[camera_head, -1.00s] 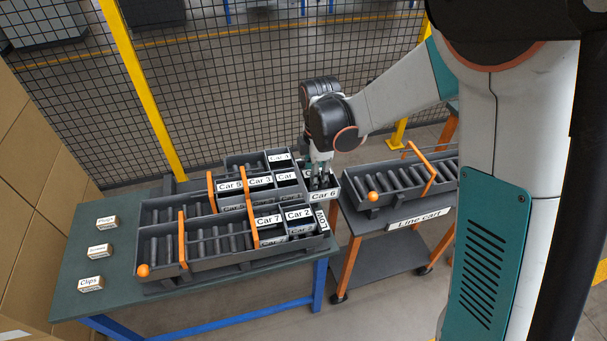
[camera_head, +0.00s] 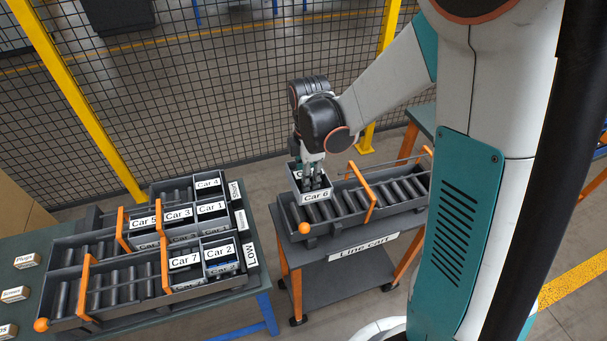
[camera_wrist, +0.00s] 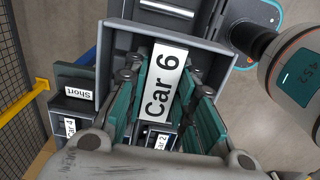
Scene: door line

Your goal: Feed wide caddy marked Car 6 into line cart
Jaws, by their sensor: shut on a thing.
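The caddy marked Car 6 (camera_head: 317,197) is a grey open box with a white label; it shows large in the wrist view (camera_wrist: 164,82). My gripper (camera_head: 312,176) is shut on it from above; its teal fingers (camera_wrist: 168,100) reach into the box. The caddy is at the left end of the line cart (camera_head: 362,247), over or just beside the cart's roller lane (camera_head: 385,196). I cannot tell whether it touches the rollers. An orange bar (camera_head: 361,186) crosses the lane to the right of the caddy. An orange ball (camera_head: 304,228) marks the lane's near left corner.
A table at left bears roller lanes (camera_head: 105,290) with caddies marked Car 7 (camera_head: 185,261), Car 2 (camera_head: 220,251), Car 1 (camera_head: 211,208) and others. A gap separates table and cart. A mesh fence (camera_head: 235,110) stands behind.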

